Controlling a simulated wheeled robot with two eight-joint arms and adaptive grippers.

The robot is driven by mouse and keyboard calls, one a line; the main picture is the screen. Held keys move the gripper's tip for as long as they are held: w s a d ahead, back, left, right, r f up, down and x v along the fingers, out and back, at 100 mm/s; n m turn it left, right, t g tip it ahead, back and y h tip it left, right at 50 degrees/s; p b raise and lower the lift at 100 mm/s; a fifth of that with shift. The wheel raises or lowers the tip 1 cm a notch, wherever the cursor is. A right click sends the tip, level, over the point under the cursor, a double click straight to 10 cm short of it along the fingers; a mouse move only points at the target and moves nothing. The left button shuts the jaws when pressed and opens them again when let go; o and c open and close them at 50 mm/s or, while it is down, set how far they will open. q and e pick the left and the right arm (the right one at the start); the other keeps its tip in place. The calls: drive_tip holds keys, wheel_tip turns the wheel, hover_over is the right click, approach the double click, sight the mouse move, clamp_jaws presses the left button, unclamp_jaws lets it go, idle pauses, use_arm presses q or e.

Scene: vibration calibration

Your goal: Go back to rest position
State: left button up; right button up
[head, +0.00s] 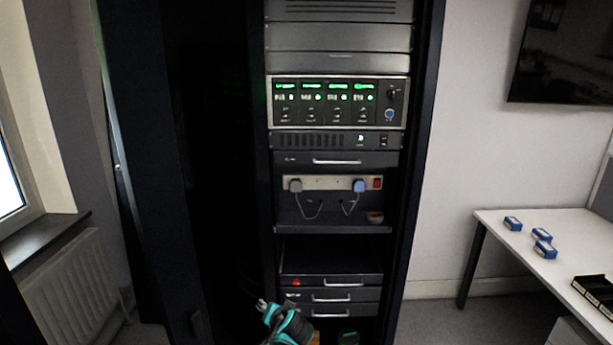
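One gripper (262,305), teal and black with a pale tip, shows at the bottom edge of the head view. Its arm runs down to the lower right, so I take it for my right gripper. It is in front of the lower drawers of the rack, apart from or near them; I cannot tell the gap. Its fingers are too small to tell whether they are open or shut. My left gripper is not in view.
A dark equipment rack (415,200) holds a control unit (340,102) with green displays, a power strip (330,183) with two plugs, and drawers (332,296). A white table (500,245) with small blue boxes (542,235) and a black tray (597,292) stands right. A radiator (75,285) is left.

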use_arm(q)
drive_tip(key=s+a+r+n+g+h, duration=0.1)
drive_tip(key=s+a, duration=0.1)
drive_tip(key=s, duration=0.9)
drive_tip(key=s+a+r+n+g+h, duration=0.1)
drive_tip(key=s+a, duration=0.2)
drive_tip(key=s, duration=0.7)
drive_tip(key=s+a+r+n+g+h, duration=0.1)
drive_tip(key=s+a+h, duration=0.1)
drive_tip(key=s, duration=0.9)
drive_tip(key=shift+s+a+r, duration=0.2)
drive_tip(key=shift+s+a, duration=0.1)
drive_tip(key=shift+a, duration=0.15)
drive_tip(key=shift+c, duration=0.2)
